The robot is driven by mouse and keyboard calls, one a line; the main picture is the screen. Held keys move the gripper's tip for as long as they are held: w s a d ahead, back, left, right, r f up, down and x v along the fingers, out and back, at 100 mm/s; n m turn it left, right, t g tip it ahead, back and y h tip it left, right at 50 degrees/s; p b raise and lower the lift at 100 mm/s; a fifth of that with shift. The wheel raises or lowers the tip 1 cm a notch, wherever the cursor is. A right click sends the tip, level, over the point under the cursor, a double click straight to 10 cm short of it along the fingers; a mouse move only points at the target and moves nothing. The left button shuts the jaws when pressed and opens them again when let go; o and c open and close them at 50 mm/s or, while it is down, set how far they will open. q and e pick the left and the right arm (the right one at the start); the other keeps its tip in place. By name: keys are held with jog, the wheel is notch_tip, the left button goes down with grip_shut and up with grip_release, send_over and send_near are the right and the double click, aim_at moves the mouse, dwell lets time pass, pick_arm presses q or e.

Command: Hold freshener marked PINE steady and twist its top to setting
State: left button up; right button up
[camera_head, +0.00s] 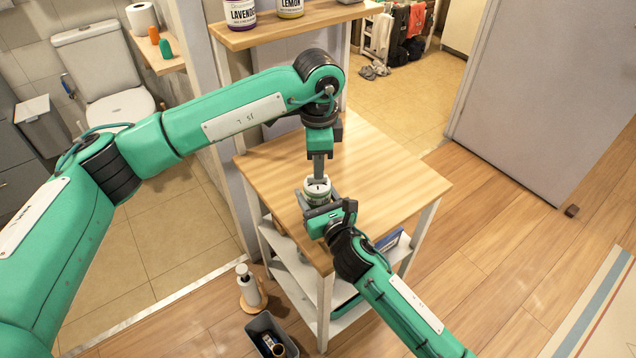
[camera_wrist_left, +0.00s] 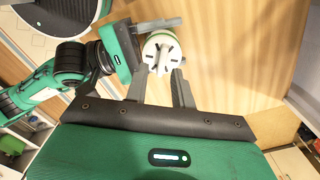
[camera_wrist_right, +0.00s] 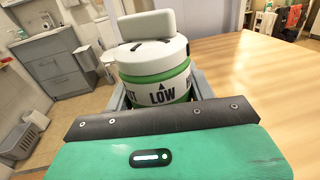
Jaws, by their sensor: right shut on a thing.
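A white and green freshener (camera_head: 317,191) stands upright on the wooden table top (camera_head: 390,180). In the right wrist view the freshener (camera_wrist_right: 155,65) shows a "LOW" mark with a small arrow, partly hidden marks either side, and a raised pale bar (camera_wrist_right: 146,25) on its top. No PINE label is readable. My right gripper (camera_head: 318,203) is shut on its body from the front. My left gripper (camera_head: 319,178) points down over the top. In the left wrist view its fingers (camera_wrist_left: 161,80) are apart, with the round slotted top (camera_wrist_left: 160,52) just beyond their tips.
Fresheners marked LAVENDER (camera_head: 240,14) and LEMON (camera_head: 290,8) stand on the wooden shelf (camera_head: 275,32) behind. A pump bottle (camera_head: 248,287) and a grey bin (camera_head: 270,335) are on the floor left of the table. The table top to the right is clear.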

pick_arm(q)
jog(key=shift+r, duration=0.7)
pick_arm(e)
jog(key=shift+d+f, duration=0.15)
jog(key=shift+f, duration=0.1)
pick_arm(q)
jog(key=shift+d, duration=0.1)
pick_arm(e)
jog(key=o, duration=1.1)
jog(key=shift+w, duration=0.1)
jog(key=shift+r, duration=0.1)
